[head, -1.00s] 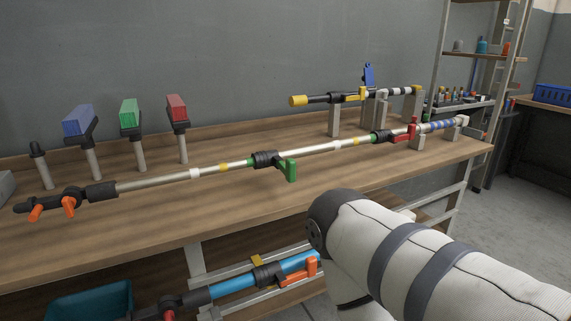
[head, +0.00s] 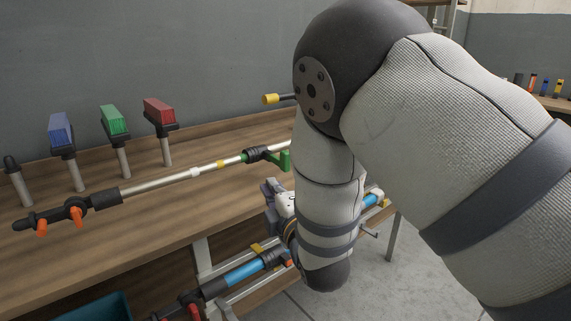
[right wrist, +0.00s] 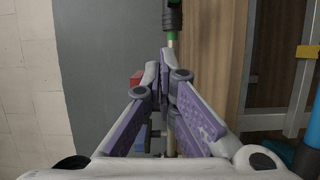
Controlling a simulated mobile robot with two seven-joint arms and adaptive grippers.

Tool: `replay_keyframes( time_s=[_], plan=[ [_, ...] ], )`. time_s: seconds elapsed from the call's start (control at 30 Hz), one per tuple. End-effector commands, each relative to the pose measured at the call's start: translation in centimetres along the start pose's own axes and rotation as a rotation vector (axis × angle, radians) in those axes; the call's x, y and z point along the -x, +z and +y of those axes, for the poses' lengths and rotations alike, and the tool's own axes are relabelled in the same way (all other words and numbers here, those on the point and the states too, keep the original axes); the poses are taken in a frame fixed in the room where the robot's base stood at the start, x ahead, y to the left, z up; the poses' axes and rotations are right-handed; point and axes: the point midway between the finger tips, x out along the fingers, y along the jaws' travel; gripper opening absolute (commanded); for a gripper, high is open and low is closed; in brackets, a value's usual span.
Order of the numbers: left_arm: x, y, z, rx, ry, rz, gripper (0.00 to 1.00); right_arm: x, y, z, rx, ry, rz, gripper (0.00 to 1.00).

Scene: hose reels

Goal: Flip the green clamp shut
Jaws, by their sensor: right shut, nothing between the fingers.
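The green clamp (head: 284,160) is on the long silver pole (head: 160,182), beside a black collar (head: 257,153). My right arm hides the clamp's right side in the head view. The black collar (right wrist: 173,15) and a green ring (right wrist: 172,34) show at the top of the right wrist view. My right gripper (right wrist: 164,70) is shut and empty, its purple-padded fingers together just below the green ring in that picture. In the head view the right gripper (head: 270,192) is partly seen in front of the bench edge, below the clamp. My left gripper is out of view.
Blue (head: 61,130), green (head: 114,119) and red (head: 159,111) blocks stand on posts at the bench's back. A blue pole (head: 237,276) lies on the rack below. Orange levers (head: 75,215) sit at the long pole's left end.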

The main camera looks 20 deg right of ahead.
Motion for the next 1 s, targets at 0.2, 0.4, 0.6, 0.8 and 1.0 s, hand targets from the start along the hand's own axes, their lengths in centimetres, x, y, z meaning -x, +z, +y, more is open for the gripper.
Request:
replay_keyframes(
  time_s=[0.2, 0.4, 0.6, 0.8, 1.0],
  plan=[
    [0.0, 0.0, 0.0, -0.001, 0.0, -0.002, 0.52, -0.1, -0.1, 0.5, 0.017, 0.015, 0.002, 0.0],
    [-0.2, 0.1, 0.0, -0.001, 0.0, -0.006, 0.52, -0.6, -0.1, 0.3, 0.014, 0.012, 0.001, 0.0],
    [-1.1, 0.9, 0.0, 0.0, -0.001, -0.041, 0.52, -4.1, -0.1, -0.1, 0.011, 0.007, 0.0, 0.0],
    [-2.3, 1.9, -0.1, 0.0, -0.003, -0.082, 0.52, -8.5, 0.0, -0.3, 0.011, 0.005, 0.0, 0.0],
    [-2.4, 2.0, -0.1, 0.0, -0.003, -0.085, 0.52, -10.7, 2.0, 0.4, 0.012, 0.01, -0.003, 0.0]
  ],
)
